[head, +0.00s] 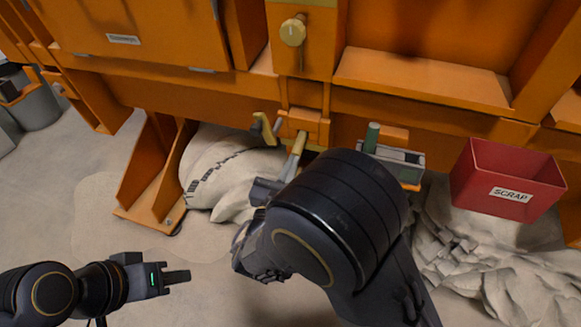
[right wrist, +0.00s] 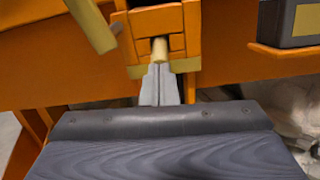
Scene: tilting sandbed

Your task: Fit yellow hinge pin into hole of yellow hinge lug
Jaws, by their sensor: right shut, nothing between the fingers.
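The yellow hinge pin (head: 299,143) is a pale yellow rod. Its front end is at the orange lug block with yellow edging (head: 303,118), below the main panel. In the right wrist view the pin's round end (right wrist: 159,48) shows in the middle of the lug block (right wrist: 150,20), just ahead of my fingertips. How deep it sits is hidden. My right gripper (right wrist: 160,72) is shut with nothing between its fingers, pointing at the pin; contact cannot be told. My left gripper (head: 178,277) is low at the left, away from the lug; its finger gap cannot be made out.
An olive-yellow bent bar (head: 265,127) stands left of the lug. A red SCRAP bin (head: 510,180) is further right. A pale sack (head: 225,165) lies below.

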